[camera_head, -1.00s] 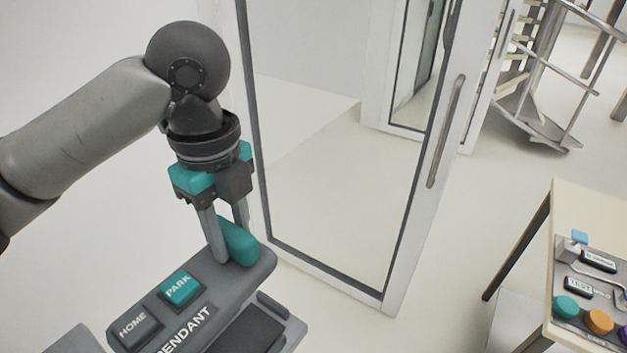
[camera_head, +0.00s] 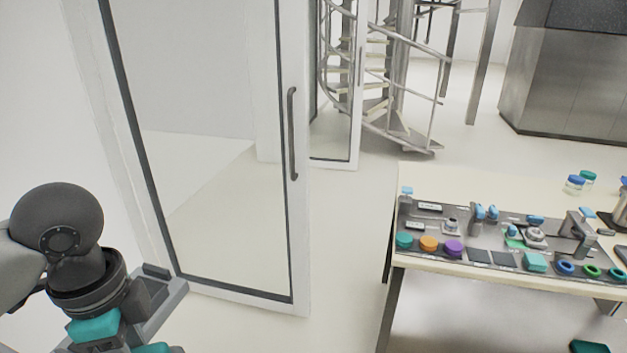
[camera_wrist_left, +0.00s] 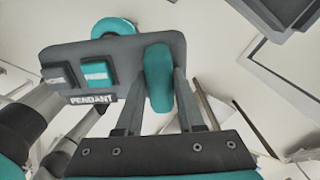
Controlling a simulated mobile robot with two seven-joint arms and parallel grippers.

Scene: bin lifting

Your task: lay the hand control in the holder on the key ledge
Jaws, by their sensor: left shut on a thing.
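The hand control (camera_wrist_left: 126,50) is a grey plate with HOME and PARK keys, a PENDANT label and a teal grip. In the left wrist view, my left gripper (camera_wrist_left: 160,84) is shut on the teal grip (camera_wrist_left: 158,65). In the head view only the upper part of this gripper (camera_head: 95,325) shows at the lower left; its fingertips and the hand control are below the picture. A grey, recessed tray-like piece (camera_head: 170,292) is just right of the wrist. I cannot tell whether it is the holder on the key ledge. My right gripper is not in view.
A table (camera_head: 440,180) at the right carries a panel (camera_head: 470,257) with coloured buttons, rings and small fittings. A glass door (camera_head: 215,150) with a long handle stands behind my arm. Bare floor (camera_head: 345,215) lies between door and table.

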